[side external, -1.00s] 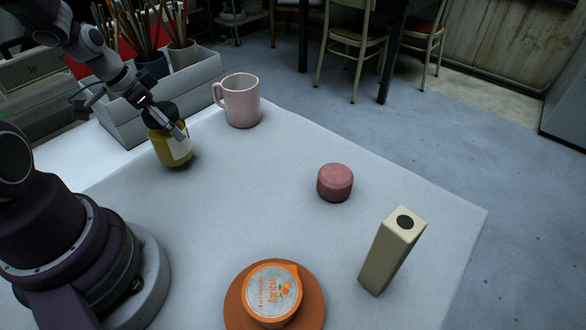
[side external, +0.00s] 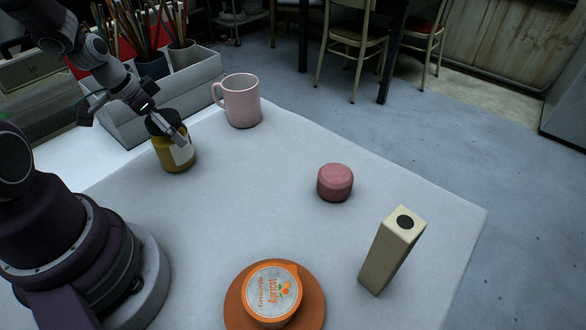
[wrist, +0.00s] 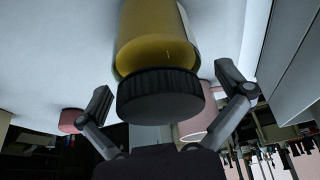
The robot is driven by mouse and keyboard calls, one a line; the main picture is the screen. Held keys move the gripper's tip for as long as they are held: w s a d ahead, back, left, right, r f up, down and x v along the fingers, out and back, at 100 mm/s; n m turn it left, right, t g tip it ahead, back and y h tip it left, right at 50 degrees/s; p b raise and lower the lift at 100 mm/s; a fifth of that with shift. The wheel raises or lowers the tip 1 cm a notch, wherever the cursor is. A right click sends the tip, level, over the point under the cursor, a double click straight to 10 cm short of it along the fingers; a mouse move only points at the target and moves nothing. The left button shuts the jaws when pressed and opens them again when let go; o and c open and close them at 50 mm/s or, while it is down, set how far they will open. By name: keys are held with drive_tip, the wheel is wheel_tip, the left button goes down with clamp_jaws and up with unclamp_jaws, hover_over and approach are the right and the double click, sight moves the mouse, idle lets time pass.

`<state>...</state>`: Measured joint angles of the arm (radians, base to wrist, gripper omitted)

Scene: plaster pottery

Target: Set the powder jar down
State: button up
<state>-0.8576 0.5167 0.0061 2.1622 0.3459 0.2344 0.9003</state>
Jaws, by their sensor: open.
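The powder jar (side external: 174,153) is a yellow jar with a dark lid and a pale label. In the side external view it stands upright on the table, left of the middle, and appears to rest on the surface. My gripper (side external: 134,127) is open at the lid, with one finger crossing in front of the jar. In the wrist view the jar (wrist: 150,45) appears upside down, lid toward the camera. The open fingers of my gripper (wrist: 168,88) are spread to either side of the ribbed lid, with visible gaps.
A pink mug (side external: 242,103) stands behind the jar. A grey tray (side external: 205,72) with pots of brushes is at the back left. A pink round object (side external: 335,182), a beige block (side external: 392,250) and an apricot cup (side external: 271,295) on an orange saucer (side external: 236,310) are further right. The table middle is clear.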

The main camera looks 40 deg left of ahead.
drive_tip(key=d+v, duration=0.1)
drive_tip(key=v, duration=1.1)
drive_tip(key=s+d+r+n+t, duration=0.1)
drive_tip(key=d+r, duration=0.3)
drive_tip(key=d, duration=1)
drive_tip(key=shift+n+y, duration=0.4)
